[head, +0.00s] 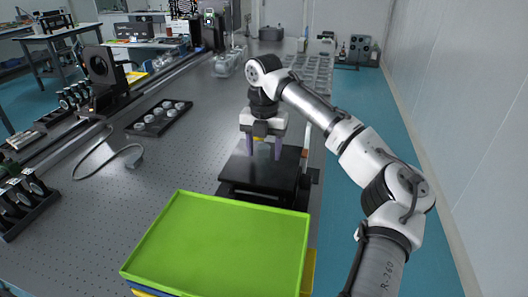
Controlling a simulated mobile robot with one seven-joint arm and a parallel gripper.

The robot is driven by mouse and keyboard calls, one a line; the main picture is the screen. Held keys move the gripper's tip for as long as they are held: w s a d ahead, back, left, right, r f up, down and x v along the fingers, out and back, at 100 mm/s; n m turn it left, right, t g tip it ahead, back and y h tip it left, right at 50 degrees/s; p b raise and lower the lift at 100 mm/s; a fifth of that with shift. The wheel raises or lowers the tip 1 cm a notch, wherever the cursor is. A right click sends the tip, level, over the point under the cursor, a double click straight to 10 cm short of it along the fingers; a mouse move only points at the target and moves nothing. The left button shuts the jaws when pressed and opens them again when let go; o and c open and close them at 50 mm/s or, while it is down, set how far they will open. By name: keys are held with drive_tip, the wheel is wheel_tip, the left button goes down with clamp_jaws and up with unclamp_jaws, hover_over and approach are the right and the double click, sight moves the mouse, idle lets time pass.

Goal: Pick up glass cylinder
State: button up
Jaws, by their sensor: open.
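My gripper (264,155) points down with its two purple fingers apart, over the black raised platform (258,168) in the middle of the table. No object shows clearly between the fingers. I cannot make out a glass cylinder for certain in the head view. It may be hidden by the gripper or too clear to see against the dark platform. I cannot tell whether the fingertips touch the platform.
A green tray (222,245) lies in front of the platform. A black holder with pale round pieces (160,117) and a grey cable (105,150) lie to the left. Clear glass-like pieces (312,72) stand behind. Bare perforated tabletop (170,165) shows left of the platform.

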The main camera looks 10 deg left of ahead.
drive_tip(key=c, duration=1.1)
drive_tip(key=shift+r, duration=0.1)
